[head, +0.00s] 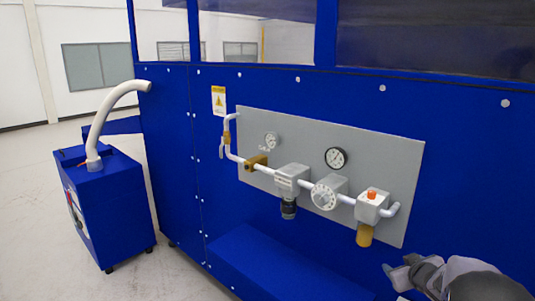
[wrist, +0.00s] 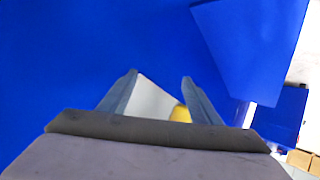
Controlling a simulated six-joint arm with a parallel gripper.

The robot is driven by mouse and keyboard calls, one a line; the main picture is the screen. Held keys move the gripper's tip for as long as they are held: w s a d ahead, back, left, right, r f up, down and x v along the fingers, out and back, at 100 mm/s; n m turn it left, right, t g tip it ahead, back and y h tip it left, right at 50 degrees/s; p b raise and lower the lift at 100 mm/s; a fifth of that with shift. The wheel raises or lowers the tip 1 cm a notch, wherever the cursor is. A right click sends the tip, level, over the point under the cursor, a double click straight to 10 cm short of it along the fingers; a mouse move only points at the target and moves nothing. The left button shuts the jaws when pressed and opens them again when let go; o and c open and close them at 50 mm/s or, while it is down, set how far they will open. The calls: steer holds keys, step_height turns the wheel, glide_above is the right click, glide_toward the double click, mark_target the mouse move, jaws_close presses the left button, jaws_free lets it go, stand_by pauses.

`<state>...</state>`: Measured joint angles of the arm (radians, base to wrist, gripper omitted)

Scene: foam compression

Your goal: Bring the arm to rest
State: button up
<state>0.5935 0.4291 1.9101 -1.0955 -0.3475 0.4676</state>
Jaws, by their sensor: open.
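My gripper (head: 392,272) is at the lower right of the head view, in front of the blue machine wall and just below the grey panel's lower right corner. In the wrist view my gripper (wrist: 159,77) has its two fingers apart. No object is held between them. A pale surface and a yellow rounded thing (wrist: 181,113) show beyond the gap; I cannot tell for sure what they are. Most of my arm lies outside the head view.
The blue machine wall (head: 330,98) carries a grey panel (head: 395,152) with pipes, gauges and valves. A blue ledge (head: 270,268) juts out below. A blue wheeled unit (head: 105,200) with a white hose (head: 108,103) stands at left. Pale floor (head: 165,270) is open between.

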steer(key=s+a+f+g+y, duration=0.1)
steer(key=s+a+f+g, duration=0.1)
steer(key=s+a, duration=0.7)
steer(key=s+a+f+m+g+p, duration=0.1)
steer(key=s+a+f+g, duration=0.1)
steer(key=s+a+g, duration=0.3)
steer(key=s+a+f+m+g+y+p, duration=0.1)
steer(key=s+a+g, duration=0.3)
steer(key=s+a, duration=0.9)
steer(key=s+f, duration=0.1)
steer(key=s, duration=0.3)
steer(key=shift+s+f+y, duration=0.3)
steer(key=shift+s+f, duration=0.05)
steer(key=shift+f, duration=0.05)
step_height(320, 180, down, 38)
steer(key=b, duration=3.8)
steer(key=shift+f, duration=0.2)
steer(key=shift+r, duration=0.15)
steer(key=shift+c, duration=0.4)
